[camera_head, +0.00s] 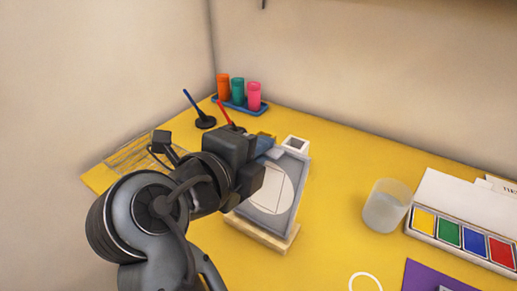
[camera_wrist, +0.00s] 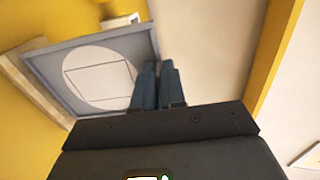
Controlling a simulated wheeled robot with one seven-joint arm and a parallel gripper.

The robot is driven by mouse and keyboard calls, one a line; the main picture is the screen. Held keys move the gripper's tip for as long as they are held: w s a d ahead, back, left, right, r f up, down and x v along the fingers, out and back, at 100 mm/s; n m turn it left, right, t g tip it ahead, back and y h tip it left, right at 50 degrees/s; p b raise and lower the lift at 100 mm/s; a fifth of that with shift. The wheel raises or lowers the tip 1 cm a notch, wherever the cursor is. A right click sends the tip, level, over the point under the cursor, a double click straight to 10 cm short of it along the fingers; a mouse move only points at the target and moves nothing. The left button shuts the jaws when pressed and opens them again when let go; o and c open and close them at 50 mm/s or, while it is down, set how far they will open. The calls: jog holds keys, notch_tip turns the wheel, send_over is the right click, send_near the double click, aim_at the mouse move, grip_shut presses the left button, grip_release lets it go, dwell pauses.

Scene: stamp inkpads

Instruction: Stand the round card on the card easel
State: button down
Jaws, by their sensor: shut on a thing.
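The round card (camera_head: 272,190) is white with a thin rectangle outlined on it. The card easel (camera_head: 289,222) has a grey, framed, tilted panel and a pale wooden ledge (camera_head: 262,233) along its lower edge. The card lies in front of the panel in both views. My gripper (camera_head: 271,152) is at the card's upper edge. In the wrist view, its blue-grey fingers (camera_wrist: 156,68) are close together at the edge of the card (camera_wrist: 100,77), shut on it. The easel panel (camera_wrist: 45,62) is behind. I cannot tell whether the card touches the ledge.
A frosted cup (camera_head: 386,206) stands right of the easel, with an inkpad box (camera_head: 462,240) beyond it. Coloured tubes in a blue tray (camera_head: 239,106) and a pen stand (camera_head: 205,122) are at the back left. Yellow table is clear between easel and cup.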

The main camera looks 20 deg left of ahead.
jog(key=shift+f, duration=0.1)
dwell(0.5)
jog(key=c, duration=1.1)
grip_release()
jog(key=shift+b+v, duration=0.3)
jog(key=shift+v, duration=3.6)
jog(key=shift+s, duration=0.1)
